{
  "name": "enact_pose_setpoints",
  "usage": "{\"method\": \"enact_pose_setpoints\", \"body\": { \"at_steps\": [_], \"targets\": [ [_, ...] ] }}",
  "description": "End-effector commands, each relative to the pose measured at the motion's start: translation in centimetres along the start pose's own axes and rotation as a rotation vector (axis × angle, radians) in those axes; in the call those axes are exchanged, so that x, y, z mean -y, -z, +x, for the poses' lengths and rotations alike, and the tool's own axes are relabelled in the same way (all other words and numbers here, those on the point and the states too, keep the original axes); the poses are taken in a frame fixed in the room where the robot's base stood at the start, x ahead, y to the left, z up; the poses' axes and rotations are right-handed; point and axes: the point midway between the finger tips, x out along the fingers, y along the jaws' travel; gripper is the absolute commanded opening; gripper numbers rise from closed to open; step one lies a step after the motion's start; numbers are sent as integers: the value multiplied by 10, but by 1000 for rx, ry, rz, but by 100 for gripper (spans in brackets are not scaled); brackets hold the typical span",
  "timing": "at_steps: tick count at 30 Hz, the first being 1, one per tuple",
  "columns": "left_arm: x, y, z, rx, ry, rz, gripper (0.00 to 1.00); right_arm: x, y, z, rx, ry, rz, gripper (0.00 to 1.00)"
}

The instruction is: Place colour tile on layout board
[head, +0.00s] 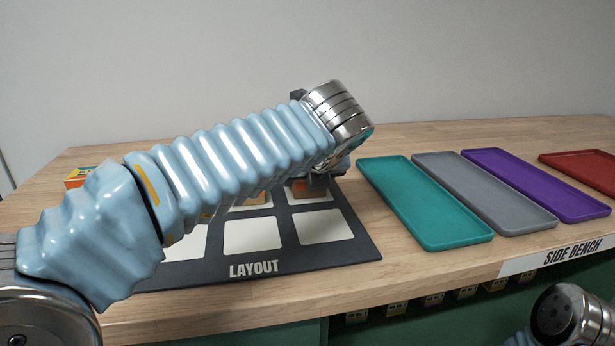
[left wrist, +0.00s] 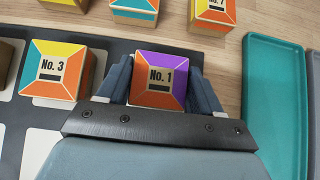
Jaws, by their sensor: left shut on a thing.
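The dark layout board (head: 355,248) lies on the bench with white squares, partly hidden behind my left arm. My left gripper (left wrist: 160,88) is shut on a tile block marked No. 1 (left wrist: 160,76), with purple, orange and red sides, one finger on each side of it. The block is at the board's right end; whether it touches the board I cannot tell. In the head view my left gripper (head: 320,182) is mostly hidden by its arm. A block marked No. 3 (left wrist: 57,68) sits on the board to the left. My right gripper is outside the frames.
More coloured blocks (left wrist: 134,10) stand beyond the board, one marked No. 7 (left wrist: 213,14). Teal (head: 425,205), grey (head: 487,195), purple (head: 535,187) and red trays (head: 590,168) lie to the right. A SIDE BENCH label (head: 573,254) is on the front edge.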

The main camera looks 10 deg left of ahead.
Motion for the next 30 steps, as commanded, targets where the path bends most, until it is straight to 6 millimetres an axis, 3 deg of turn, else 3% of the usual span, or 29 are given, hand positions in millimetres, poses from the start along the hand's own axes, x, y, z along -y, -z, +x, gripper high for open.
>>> {"method": "enact_pose_setpoints", "body": {
  "at_steps": [5,6,10,21,25,30],
  "targets": [
    [0,0,1,-1,-1,0,29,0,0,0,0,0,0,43],
    [0,0,0,-1,-1,0,70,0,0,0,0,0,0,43],
    [0,0,0,-1,-1,0,90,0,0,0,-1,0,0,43],
    [0,-1,-6,-1,0,1,91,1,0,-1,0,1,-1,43],
    [1,-2,-28,-1,3,1,91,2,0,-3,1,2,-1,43],
    [0,-2,-68,0,3,0,91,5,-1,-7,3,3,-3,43]
  ]
}}
